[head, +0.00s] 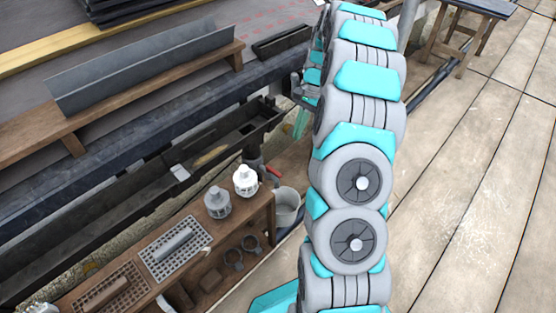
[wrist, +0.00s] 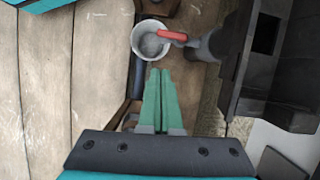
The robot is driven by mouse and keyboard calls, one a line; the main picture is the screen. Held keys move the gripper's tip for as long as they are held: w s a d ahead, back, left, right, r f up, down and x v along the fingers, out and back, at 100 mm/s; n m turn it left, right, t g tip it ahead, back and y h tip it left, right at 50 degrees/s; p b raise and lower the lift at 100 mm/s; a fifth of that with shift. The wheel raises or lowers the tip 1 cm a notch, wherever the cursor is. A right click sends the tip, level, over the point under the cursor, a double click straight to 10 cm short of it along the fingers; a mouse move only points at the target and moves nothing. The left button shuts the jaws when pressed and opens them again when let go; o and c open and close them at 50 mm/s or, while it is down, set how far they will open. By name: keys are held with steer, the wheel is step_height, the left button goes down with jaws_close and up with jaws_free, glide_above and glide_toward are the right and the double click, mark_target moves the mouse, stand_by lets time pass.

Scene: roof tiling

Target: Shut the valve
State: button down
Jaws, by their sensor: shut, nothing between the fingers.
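The valve's red lever (wrist: 172,35) shows in the wrist view. It sticks out leftward from a dark grey pipe fitting (wrist: 203,48), its free end over a bucket (wrist: 143,50). I cannot tell the valve's inner state. My gripper's green fingers (wrist: 160,72) are shut together and empty. Their tips appear just below the lever in the wrist view, apart from it. In the head view my gripper (head: 301,122) is partly hidden behind my arm.
A dark gutter (head: 100,205) runs along the roof edge, beside the lever. A wooden bench (head: 262,222) holds a white strainer (head: 245,180), a grey strainer (head: 217,202) and perforated floats (head: 174,252). Open plank floor (head: 460,180) lies to the right.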

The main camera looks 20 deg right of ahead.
mark_target(274, 172)
steer(key=shift+w+d+f+m, duration=0.5)
steer(key=shift+w+d+f, duration=0.2)
steer(key=shift+d+f, duration=0.25)
steer(key=shift+r, duration=0.1)
steer(key=s+a+f+b, duration=0.2)
steer(key=a+f, duration=0.5)
steer(key=f, duration=0.2)
steer(key=shift+s+a+f, duration=0.15)
steer(key=shift+s, duration=0.2)
